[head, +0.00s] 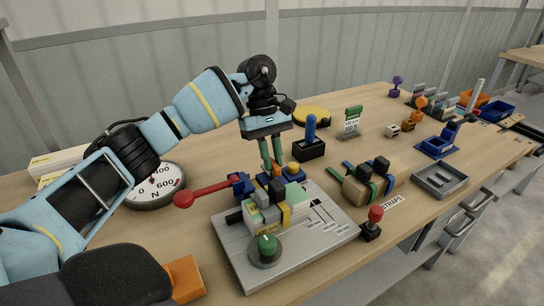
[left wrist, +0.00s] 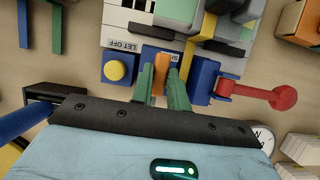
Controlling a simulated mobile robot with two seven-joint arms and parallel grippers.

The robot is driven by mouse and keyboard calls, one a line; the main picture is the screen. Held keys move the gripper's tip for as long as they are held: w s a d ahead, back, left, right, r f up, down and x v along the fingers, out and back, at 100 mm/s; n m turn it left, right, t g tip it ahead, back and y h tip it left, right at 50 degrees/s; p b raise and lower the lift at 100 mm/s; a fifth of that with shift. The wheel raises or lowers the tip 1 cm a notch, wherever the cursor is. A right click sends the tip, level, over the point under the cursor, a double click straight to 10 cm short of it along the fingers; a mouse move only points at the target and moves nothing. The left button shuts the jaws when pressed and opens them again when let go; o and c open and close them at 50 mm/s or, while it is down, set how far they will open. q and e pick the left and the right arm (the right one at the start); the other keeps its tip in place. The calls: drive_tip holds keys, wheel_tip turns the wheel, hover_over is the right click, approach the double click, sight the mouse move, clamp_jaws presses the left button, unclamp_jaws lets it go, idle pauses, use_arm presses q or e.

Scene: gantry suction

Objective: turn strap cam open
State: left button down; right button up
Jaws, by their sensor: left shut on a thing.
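My left gripper (head: 272,162) reaches down to the back of a grey fixture plate (head: 325,237). In the left wrist view its green fingers (left wrist: 166,84) are shut on an upright orange tab (left wrist: 161,62), which stands on a blue block (left wrist: 150,53) with printed labels, one reading LET OFF. A yellow strap (left wrist: 203,42) crosses the grey and white stack beside it. A red-knobbed lever (left wrist: 270,97) on a blue mount lies to the right of the fingers. Which part is the strap cam, I cannot tell for sure. My right gripper is not in view.
A yellow button (left wrist: 116,70) is close beside the fingers. A green knob (head: 267,246) is at the plate's front. A strapped wooden bundle (head: 357,191), a red joystick (head: 373,223) and a blue-handled black block (head: 309,148) stand to the right. A dial scale (head: 156,188) is at left.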

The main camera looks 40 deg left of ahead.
use_arm(q)
drive_tip(key=c, duration=1.4)
unclamp_jaws()
drive_tip(key=shift+o, duration=0.2)
drive_tip(key=shift+r, duration=0.1)
drive_tip(key=v, duration=0.7)
drive_tip(key=shift+a+r, duration=0.15)
drive_tip(key=shift+r, duration=0.15)
drive_tip(key=shift+p, duration=0.3)
